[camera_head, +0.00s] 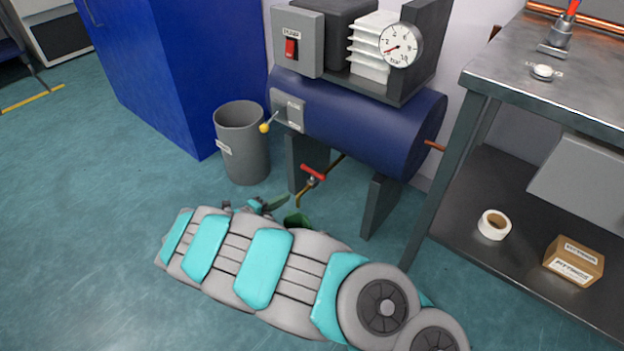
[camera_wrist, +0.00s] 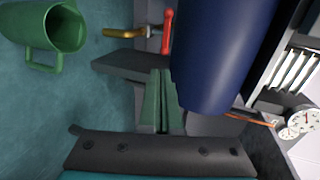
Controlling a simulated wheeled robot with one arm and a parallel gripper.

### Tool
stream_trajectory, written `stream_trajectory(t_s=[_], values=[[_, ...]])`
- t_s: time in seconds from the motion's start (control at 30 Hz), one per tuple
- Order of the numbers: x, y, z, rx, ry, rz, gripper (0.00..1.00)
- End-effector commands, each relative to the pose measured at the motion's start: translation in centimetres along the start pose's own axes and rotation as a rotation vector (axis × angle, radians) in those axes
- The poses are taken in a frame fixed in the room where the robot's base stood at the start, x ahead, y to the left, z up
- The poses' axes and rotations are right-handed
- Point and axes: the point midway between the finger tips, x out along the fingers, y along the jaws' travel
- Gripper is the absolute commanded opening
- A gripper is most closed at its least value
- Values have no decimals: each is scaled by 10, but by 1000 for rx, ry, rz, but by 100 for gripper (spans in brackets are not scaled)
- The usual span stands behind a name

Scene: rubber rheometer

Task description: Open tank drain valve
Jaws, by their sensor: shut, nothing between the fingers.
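The blue tank (camera_head: 345,118) stands on dark legs in the head view. Below it is the drain valve (camera_head: 313,174), with a red handle and a brass pipe bent downward. The wrist view also shows the red valve handle (camera_wrist: 167,32) and brass spout (camera_wrist: 122,33) at the top. My gripper (camera_wrist: 160,72) has its green fingers shut together and empty, apart from the handle. In the head view, my gripper (camera_head: 282,201) is low, left of the valve. A green jug (camera_wrist: 42,32) stands on the floor; my arm partly hides it in the head view.
A grey bin (camera_head: 240,150) stands left of the tank, by a lever with a yellow knob (camera_head: 264,128). A tank leg (camera_head: 381,205) stands right of the valve. A metal bench (camera_head: 560,85) is at the right. Open floor (camera_head: 80,220) lies at the left.

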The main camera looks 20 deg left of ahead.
Motion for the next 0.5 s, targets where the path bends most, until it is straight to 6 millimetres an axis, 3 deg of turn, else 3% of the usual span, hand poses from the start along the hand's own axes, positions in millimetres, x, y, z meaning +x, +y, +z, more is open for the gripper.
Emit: stream_trajectory(t_s=[0.27,0.5], values=[[9,1,0,1,1,0,0],[49,1,-1,2,3,2,0]])
